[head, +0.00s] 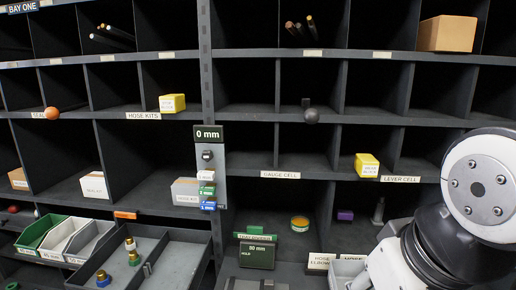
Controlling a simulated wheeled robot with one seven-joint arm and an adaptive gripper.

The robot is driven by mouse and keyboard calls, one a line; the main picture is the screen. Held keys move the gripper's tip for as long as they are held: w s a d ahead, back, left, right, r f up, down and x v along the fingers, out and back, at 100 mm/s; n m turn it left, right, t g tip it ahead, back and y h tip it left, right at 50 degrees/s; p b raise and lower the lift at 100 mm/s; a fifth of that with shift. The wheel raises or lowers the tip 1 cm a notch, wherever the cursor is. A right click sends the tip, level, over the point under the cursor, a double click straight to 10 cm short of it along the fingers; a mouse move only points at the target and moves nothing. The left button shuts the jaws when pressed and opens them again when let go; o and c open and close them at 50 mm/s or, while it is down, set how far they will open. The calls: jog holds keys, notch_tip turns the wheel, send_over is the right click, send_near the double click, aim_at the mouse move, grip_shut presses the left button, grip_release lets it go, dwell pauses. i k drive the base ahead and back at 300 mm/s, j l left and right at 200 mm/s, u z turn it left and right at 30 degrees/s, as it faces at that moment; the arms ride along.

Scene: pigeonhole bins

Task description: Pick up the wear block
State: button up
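Two yellow blocks with small print on their fronts stand in the pigeonhole bins. One yellow block (173,103) is at the front edge of an upper-left bin, above and right of the "HOSE KITS" label. The other yellow block (367,165) is at the front of a bin on the right, near the "LEVER CELL" label. The print is too small to read, so I cannot tell which is the wear block. My arm is at the right edge of the head view; my gripper is not visible.
Dark pigeonhole shelving (208,62) fills the view. A cardboard box (447,34) is top right; a dark ball-ended part (311,115) is mid-shelf. A sign strip (210,165) hangs on the divider. Below stand a dark tray (178,262), coloured bins (42,232) and an "80 mm" display (257,255).

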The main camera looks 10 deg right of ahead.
aim_at(366, 166)
jog(key=i+j+z, duration=0.55)
jog(key=z, duration=0.25)
jog(key=i+j+z, duration=0.15)
jog(key=j+z, duration=0.35)
jog(key=z, duration=0.35)
